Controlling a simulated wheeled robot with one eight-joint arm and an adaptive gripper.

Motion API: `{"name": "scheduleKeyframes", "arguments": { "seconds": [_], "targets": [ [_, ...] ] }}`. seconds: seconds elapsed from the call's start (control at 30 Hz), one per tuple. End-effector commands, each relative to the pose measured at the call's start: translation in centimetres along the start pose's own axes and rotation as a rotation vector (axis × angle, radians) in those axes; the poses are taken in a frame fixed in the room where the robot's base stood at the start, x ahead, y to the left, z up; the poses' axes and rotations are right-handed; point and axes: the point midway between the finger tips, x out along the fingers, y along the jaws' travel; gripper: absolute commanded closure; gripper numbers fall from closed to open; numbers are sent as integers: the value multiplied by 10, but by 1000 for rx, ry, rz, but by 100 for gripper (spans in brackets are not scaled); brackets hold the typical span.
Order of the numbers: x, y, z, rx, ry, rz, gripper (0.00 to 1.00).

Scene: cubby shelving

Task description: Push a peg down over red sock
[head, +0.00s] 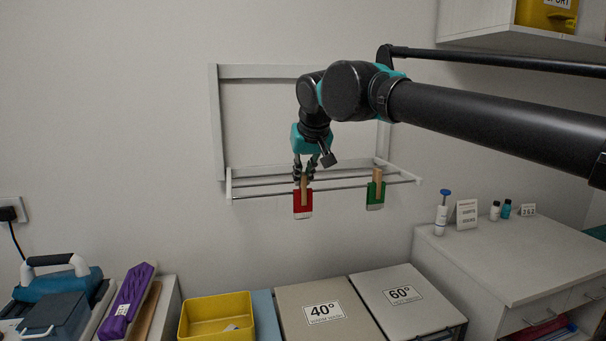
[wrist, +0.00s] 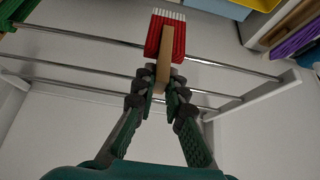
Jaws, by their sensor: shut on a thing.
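The red sock (head: 303,205) hangs over the front rail of the wall drying rack (head: 229,186). A wooden peg (head: 304,182) stands upright at the top of the red sock. My gripper (head: 306,172) is above the rail and shut on this peg. In the wrist view my gripper (wrist: 160,88) has its fingers on both sides of the wooden peg (wrist: 164,58), whose far end overlaps the red sock (wrist: 181,36). How far the peg sits over the rail is hard to tell. A green sock (head: 375,196) hangs to the right with its own wooden peg (head: 377,176).
Below the rack stand a yellow bin (head: 216,316) and two lidded hampers marked 40° (head: 323,313) and 60° (head: 400,294). The rail left of the red sock is bare.

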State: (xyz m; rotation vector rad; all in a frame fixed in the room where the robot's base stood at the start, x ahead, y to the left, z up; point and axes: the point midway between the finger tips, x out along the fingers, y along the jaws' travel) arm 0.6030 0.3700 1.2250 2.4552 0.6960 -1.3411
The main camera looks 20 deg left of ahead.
Motion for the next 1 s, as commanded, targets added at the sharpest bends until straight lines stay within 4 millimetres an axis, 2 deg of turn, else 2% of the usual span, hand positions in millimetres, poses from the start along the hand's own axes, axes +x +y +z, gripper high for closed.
{"name": "scheduleKeyframes", "arguments": {
  "seconds": [0.23, 0.27, 0.4, 0.47, 0.8, 0.87, 1.0],
  "targets": [
    [0, 0, 0, 0, 0, 0, 100],
    [0, 0, 0, 0, 0, 0, 88],
    [0, 0, 0, 0, 0, 0, 70],
    [0, 0, 0, 0, 0, 0, 65],
    [-3, 0, 0, 0, 0, 0, 65],
    [-8, 0, 0, -1, 0, 0, 65],
    [-30, 0, 0, -2, 0, -1, 65]
  ]
}}
